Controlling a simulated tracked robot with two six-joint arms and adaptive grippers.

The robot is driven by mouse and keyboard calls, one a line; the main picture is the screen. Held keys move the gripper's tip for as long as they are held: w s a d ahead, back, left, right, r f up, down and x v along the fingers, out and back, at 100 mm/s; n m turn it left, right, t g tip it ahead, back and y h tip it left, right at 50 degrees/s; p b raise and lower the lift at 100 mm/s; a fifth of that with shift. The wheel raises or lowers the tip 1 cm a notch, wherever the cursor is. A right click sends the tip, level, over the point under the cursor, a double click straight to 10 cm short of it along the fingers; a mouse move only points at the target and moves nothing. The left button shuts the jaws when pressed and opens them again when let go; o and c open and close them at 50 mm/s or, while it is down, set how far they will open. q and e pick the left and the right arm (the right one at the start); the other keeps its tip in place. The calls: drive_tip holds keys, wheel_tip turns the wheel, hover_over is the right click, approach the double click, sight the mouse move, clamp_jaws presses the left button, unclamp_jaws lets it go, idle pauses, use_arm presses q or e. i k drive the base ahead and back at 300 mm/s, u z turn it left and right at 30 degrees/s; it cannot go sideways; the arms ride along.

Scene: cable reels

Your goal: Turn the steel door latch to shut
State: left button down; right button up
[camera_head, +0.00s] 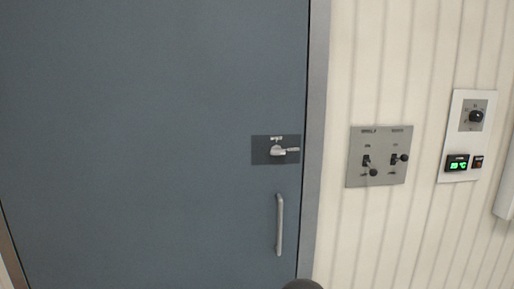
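The steel door latch (280,150) is a small silver lever on a dark plate (261,149) near the right edge of the blue-grey door (140,130). Its lever points to the right, about level. A small light label sits above it, too small to read. The door lies flush in its frame. Neither of my grippers can be made out. A dark rounded shape shows at the bottom edge below the handle; I cannot tell what it is.
A vertical silver handle (279,224) is below the latch. The grey door frame (316,140) runs beside it. On the ribbed cream wall are a grey switch panel (379,146) with two switches and a white panel (459,107) with a knob and green display.

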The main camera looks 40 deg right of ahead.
sight(276, 150)
drive_tip(key=z, duration=0.35)
drive_tip(key=i, duration=0.95)
drive_tip(key=z, duration=0.6)
drive_tip(key=k, duration=0.75)
drive_tip(key=z, duration=0.25)
drive_tip(key=i, duration=0.75)
drive_tip(key=u, duration=0.15)
